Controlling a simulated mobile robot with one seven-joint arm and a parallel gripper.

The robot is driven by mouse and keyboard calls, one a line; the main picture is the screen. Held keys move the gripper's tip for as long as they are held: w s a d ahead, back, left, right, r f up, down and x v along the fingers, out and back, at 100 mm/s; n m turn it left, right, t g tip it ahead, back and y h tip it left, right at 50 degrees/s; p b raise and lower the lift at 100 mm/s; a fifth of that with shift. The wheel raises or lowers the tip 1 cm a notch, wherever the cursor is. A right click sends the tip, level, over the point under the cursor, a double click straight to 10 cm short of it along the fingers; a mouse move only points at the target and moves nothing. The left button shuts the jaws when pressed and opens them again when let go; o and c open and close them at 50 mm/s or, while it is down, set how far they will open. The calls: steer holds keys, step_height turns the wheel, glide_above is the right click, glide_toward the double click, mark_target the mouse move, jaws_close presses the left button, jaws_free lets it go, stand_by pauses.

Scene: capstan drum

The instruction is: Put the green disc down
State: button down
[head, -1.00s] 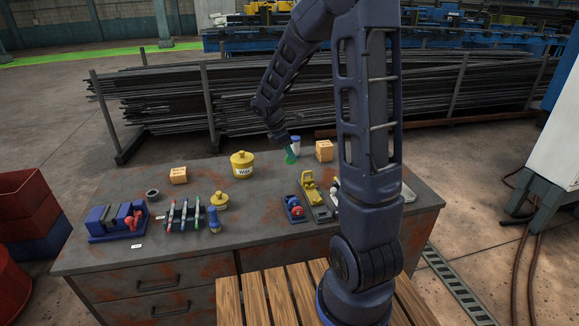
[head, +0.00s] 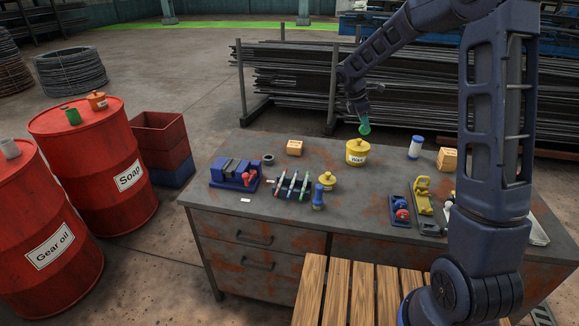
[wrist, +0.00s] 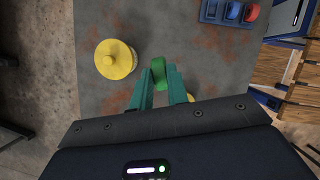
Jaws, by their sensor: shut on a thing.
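The green disc (wrist: 158,72) is between the fingertips of my gripper (wrist: 160,84) in the wrist view, seen nearly edge-on. My gripper is shut on it. In the head view the green disc (head: 364,129) hangs from my gripper (head: 364,120) above the workbench (head: 290,220), near the yellow lidded pot labelled Wax (head: 356,152). In the wrist view the yellow pot (wrist: 115,59) is to the left of the disc, apart from it.
On the bench are a blue vise (head: 235,173), a rack of markers (head: 291,186), a wooden block (head: 294,148), a blue-white cylinder (head: 415,147) and a yellow clamp tool (head: 422,190). Red drums labelled Soap (head: 110,150) and Gear oil (head: 60,210) stand at left.

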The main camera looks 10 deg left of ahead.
steer(key=w+a+f+n+t+y, duration=0.1)
steer(key=w+a+n, duration=0.15)
steer(key=a, duration=1.25)
steer(key=w+a+f+n+t, duration=0.1)
steer(key=w+a+n, duration=0.15)
steer(key=a, duration=1.35)
steer(key=f, duration=1.3)
steer(key=s+f, duration=0.1)
steer(key=f, duration=0.5)
steer(key=shift+d+f, duration=0.2)
steer(key=shift+f, duration=0.2)
steer(key=shift+f, duration=0.1)
steer(key=c, duration=1.4)
jaws_free()
steer(key=shift+o, duration=0.2)
